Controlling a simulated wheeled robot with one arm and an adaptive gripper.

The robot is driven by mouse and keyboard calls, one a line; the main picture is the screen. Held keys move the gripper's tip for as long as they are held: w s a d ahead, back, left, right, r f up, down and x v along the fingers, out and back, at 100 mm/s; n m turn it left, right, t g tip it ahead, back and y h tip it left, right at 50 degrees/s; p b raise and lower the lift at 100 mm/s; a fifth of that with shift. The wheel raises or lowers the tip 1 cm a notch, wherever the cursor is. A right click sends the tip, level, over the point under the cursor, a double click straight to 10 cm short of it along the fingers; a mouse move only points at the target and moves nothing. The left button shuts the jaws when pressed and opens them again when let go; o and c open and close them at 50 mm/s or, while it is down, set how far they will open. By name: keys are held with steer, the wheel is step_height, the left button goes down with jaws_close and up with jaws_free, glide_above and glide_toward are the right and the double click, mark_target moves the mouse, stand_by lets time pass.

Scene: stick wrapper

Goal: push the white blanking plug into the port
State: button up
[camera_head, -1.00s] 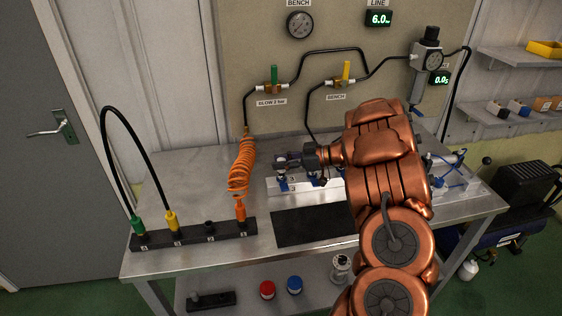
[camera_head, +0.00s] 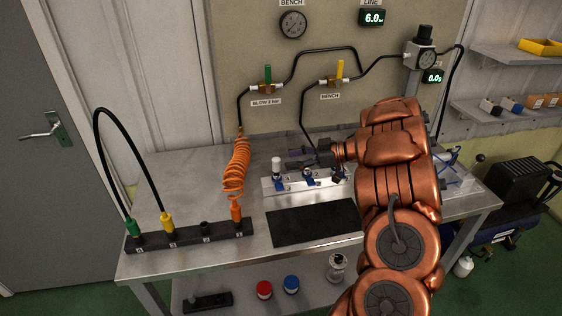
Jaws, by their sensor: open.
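The white blanking plug (camera_head: 276,164) stands upright at the left end of the white port block (camera_head: 270,187) on the bench, above the leftmost blue fitting. I cannot tell how deep it sits in its port. My gripper (camera_head: 292,158) is open and empty, its dark fingers pointing left just to the right of the plug. It appears apart from the plug, above the block. My copper arm hides the right part of the block.
A black mat (camera_head: 312,223) lies in front of the block. A black holder (camera_head: 190,236) with coloured hose plugs and an orange coiled hose (camera_head: 237,168) stand at left. The gauge panel (camera_head: 305,60) rises behind. Bare bench lies between hose and block.

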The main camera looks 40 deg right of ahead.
steer(key=shift+v, duration=3.15)
steer(key=shift+c, duration=0.3)
